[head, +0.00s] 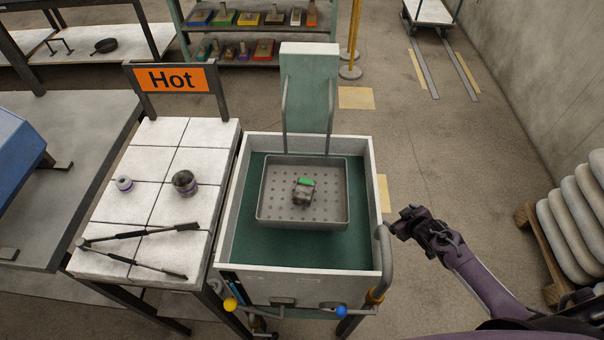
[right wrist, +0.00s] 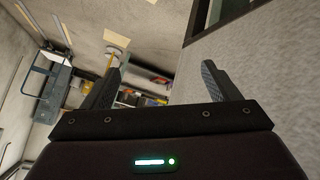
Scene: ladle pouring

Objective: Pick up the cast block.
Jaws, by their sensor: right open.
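The cast block (head: 304,192) is a small dark grey piece with a green top patch. It sits on a grey perforated tray (head: 276,211) inside a white-walled tank (head: 376,205) with a dark green interior. My right gripper (head: 400,226) is to the right of the tank in the head view, apart from the block. In the right wrist view its two fingers (right wrist: 158,85) are spread with nothing between them. The block does not show in the right wrist view. My left gripper is not in view.
A white-tiled table (head: 150,205) with a "Hot" sign (head: 171,79), a small cup (head: 184,183) and tongs (head: 140,235) stands left of the tank. A curved pipe (head: 385,250) rises at the tank's front right corner. Stacked sacks (head: 570,225) stand far right. Floor between is clear.

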